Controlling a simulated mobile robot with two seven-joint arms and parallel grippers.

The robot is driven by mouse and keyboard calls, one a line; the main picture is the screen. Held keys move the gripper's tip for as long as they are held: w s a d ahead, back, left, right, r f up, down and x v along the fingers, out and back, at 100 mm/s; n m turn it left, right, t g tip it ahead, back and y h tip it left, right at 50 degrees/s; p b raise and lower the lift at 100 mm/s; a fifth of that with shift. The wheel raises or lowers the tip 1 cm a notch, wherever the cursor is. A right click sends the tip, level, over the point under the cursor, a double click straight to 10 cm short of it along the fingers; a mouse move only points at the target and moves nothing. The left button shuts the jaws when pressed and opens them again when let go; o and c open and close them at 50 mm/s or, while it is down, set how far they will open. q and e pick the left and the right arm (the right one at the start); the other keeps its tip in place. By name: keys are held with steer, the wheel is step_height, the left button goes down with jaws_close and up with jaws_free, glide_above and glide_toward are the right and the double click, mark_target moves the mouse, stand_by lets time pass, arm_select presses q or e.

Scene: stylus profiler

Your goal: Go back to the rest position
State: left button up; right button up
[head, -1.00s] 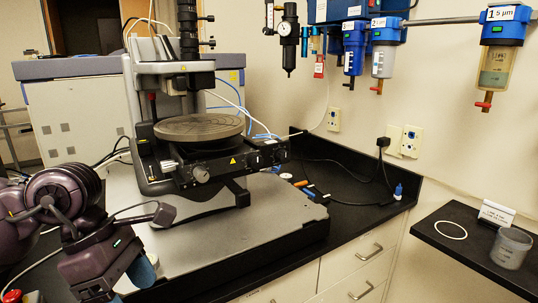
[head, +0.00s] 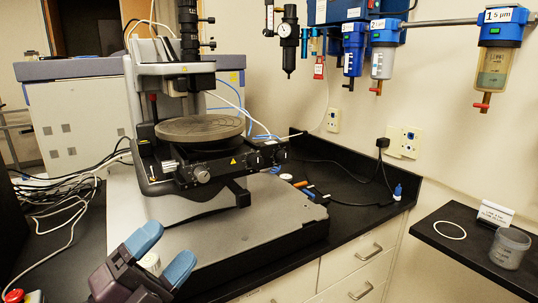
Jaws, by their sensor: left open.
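My left gripper (head: 162,254) is at the lower left of the head view, in front of the near edge of the grey base plate. Its two blue-tipped fingers point up and stand apart. A small white round thing (head: 150,263) shows between the fingers; I cannot tell whether it touches them. The stylus profiler (head: 205,165) stands on the grey plate (head: 250,235) behind the gripper, with its round stage (head: 200,128) empty. My right gripper is not in view.
A black bench (head: 345,185) with drawers (head: 362,270) runs to the right. A side shelf holds a clear cup (head: 510,247), a white ring (head: 450,230) and a small sign (head: 495,214). Cables (head: 60,205) lie at the left. Filters (head: 383,50) hang on the wall.

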arm_select(q)
steer(key=s+a+f+n+g+y, duration=0.2)
steer(key=a+f+n+y, duration=0.4)
steer(key=f+n+y, duration=0.35)
steer(key=s+a+f+n+g+y, duration=0.1)
steer(key=a+f+n+y, duration=0.5)
steer(key=f+n+y, duration=0.3)
steer(key=s+f+n+g+h, duration=0.1)
steer(key=s+f+n+g, duration=0.2)
steer(key=s+f+g, duration=0.5)
steer(key=s+f+n+g+h, duration=0.1)
steer(key=s+f+n+g, duration=0.4)
steer(key=s, duration=0.5)
steer(key=w+f+m+t, duration=0.2)
steer(key=w+f+t, duration=0.5)
steer(key=f+t, duration=0.2)
steer(key=shift+a+f, duration=0.4)
steer(key=shift+f, duration=0.7)
steer(key=shift+h, duration=0.25)
